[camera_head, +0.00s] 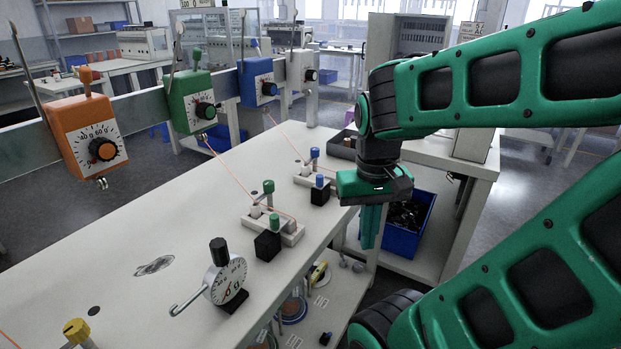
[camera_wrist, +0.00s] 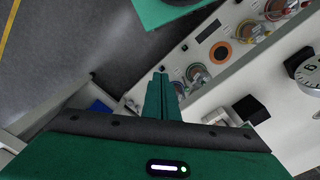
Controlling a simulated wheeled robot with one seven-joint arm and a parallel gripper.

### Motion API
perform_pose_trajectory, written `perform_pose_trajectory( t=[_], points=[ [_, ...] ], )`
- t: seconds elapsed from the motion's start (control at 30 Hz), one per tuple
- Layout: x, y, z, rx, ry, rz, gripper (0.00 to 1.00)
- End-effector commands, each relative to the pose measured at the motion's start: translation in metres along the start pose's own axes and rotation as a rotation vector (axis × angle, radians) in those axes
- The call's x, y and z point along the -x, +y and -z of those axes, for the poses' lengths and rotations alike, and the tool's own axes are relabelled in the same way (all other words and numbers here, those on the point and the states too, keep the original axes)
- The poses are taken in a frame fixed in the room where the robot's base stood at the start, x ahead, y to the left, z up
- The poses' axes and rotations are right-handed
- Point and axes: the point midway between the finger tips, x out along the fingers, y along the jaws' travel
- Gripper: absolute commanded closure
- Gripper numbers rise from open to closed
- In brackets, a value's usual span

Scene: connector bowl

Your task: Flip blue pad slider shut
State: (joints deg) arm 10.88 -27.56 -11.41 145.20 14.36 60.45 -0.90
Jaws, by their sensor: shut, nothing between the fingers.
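The blue pad (camera_head: 302,181) is a small pale base near the far right edge of the white bench top. A blue-capped post (camera_head: 315,153) stands at its back, and a black block with a blue knob (camera_head: 320,191) is at its front. A thin orange line runs from the blue box (camera_head: 262,82) down towards it. My gripper (camera_head: 371,230) is shut and empty. It points down, right of the pad and apart from it, at the bench edge. Its closed fingers (camera_wrist: 162,82) show in the wrist view. Whether the slider is open is too small to tell.
A similar green-capped pad (camera_head: 288,237) with a black block (camera_head: 267,245) sits nearer. A dial gauge (camera_head: 228,281) stands in front. Orange (camera_head: 88,135), green (camera_head: 193,102) and white boxes hang on the rail. A blue bin (camera_head: 408,237) stands behind my gripper.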

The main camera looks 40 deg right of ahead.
Motion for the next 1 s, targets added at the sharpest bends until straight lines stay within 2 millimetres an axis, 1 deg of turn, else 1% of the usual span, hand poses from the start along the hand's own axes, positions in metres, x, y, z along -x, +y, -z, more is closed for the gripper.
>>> perform_pose_trajectory(
  t=[0.17, 0.2, 0.27, 0.3, 0.4, 0.47, 0.5, 0.57, 0.6, 0.67, 0.7, 0.8, 0.9, 1.0],
  points=[
    [0.020, -0.007, 0.052, -0.025, 0.044, -0.113, 1.00],
    [0.026, -0.011, 0.065, -0.034, 0.059, -0.141, 1.00],
    [0.034, -0.018, 0.084, -0.046, 0.083, -0.183, 1.00],
    [0.040, -0.024, 0.096, -0.055, 0.101, -0.209, 1.00],
    [0.054, -0.042, 0.124, -0.074, 0.148, -0.268, 1.00],
    [0.062, -0.056, 0.139, -0.085, 0.178, -0.300, 1.00],
    [0.067, -0.066, 0.148, -0.092, 0.198, -0.320, 1.00],
    [0.074, -0.083, 0.161, -0.103, 0.230, -0.348, 1.00],
    [0.078, -0.094, 0.168, -0.111, 0.250, -0.365, 1.00],
    [0.084, -0.111, 0.176, -0.123, 0.279, -0.388, 1.00],
    [0.088, -0.123, 0.181, -0.130, 0.299, -0.401, 1.00],
    [0.095, -0.149, 0.189, -0.148, 0.342, -0.428, 1.00],
    [0.099, -0.169, 0.192, -0.162, 0.371, -0.446, 1.00],
    [0.102, -0.182, 0.193, -0.173, 0.391, -0.457, 1.00]
  ],
)
